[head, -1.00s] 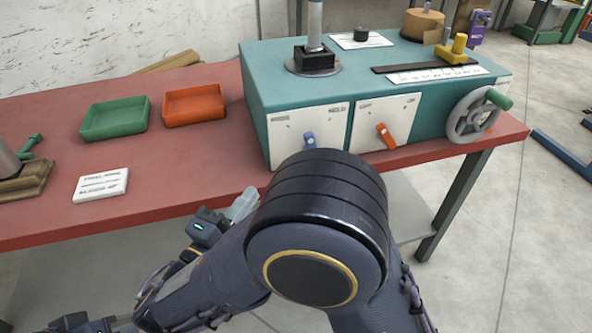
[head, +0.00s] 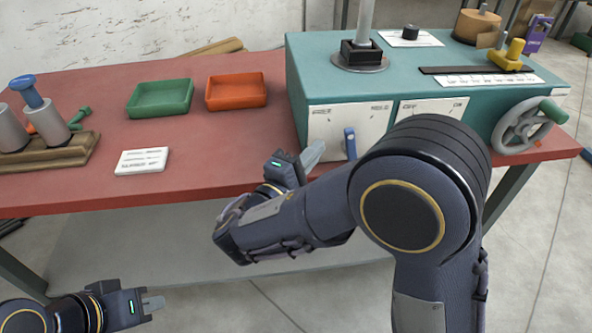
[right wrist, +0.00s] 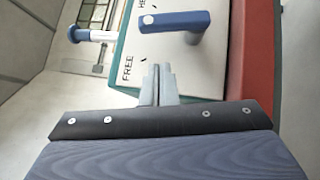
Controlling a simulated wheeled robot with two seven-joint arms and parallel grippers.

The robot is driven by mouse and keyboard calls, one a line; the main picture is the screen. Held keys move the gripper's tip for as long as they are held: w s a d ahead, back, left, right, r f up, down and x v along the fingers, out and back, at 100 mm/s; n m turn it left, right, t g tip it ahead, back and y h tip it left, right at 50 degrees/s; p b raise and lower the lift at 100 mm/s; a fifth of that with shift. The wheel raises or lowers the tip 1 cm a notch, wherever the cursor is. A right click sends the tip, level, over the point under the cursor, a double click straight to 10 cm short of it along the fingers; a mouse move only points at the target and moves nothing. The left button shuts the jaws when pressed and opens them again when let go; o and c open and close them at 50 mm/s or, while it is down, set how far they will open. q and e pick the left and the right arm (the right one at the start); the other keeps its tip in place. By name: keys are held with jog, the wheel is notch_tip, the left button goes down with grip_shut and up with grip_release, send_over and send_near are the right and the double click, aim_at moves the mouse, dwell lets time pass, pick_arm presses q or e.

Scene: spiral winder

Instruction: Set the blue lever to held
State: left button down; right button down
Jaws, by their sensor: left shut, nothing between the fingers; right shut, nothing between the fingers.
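The blue lever (head: 350,143) is on the left white plate (head: 325,125) on the front of the teal machine (head: 315,75). It looks roughly upright in the head view. In the right wrist view the lever (right wrist: 178,20) lies across the picture's top, with a "FREE" label and a partly cut-off "HE" label beside it. My right gripper (head: 315,155) is shut and empty, just left of the lever in the head view. Its fingertips (right wrist: 158,75) point at the plate, apart from the lever. My left gripper (head: 150,303) is shut and empty, low at the left.
My right arm hides part of the second plate (head: 430,107). A handwheel (head: 525,125) sticks out at the machine's right. Green (head: 160,98) and orange (head: 236,92) trays, a white card (head: 141,160) and a wooden stand (head: 45,155) are on the red table (head: 215,150).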

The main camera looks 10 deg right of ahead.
aim_at(347, 138)
jog(key=d, duration=0.1)
jog(key=d+r, duration=0.1)
jog(key=d, duration=0.1)
jog(key=shift+d, duration=0.25)
jog(key=shift+d+r+m+g, duration=0.2)
jog(key=shift+m+g, duration=0.3)
jog(key=shift+m, duration=0.1)
jog(key=shift+d+r+m+y+b, duration=0.2)
jog(key=shift+d+m+y+b, duration=0.1)
jog(key=shift+y, duration=0.1)
jog(key=shift+d+r+m+g+y+b, duration=0.35)
jog(key=shift+d+m+g+y+b, duration=0.15)
jog(key=shift+m+g, duration=0.35)
jog(key=shift+d+r+m+g+y+b, duration=0.2)
jog(key=shift+d+m+g+y+b, duration=0.3)
jog(key=shift+d+m+y, duration=0.35)
jog(key=shift+d+r+m+g+y+b, duration=0.15)
jog(key=shift+d+m+g+y+b, duration=0.3)
jog(key=shift+y, duration=0.5)
jog(key=shift+d, duration=0.1)
jog(key=shift+r, duration=0.1)
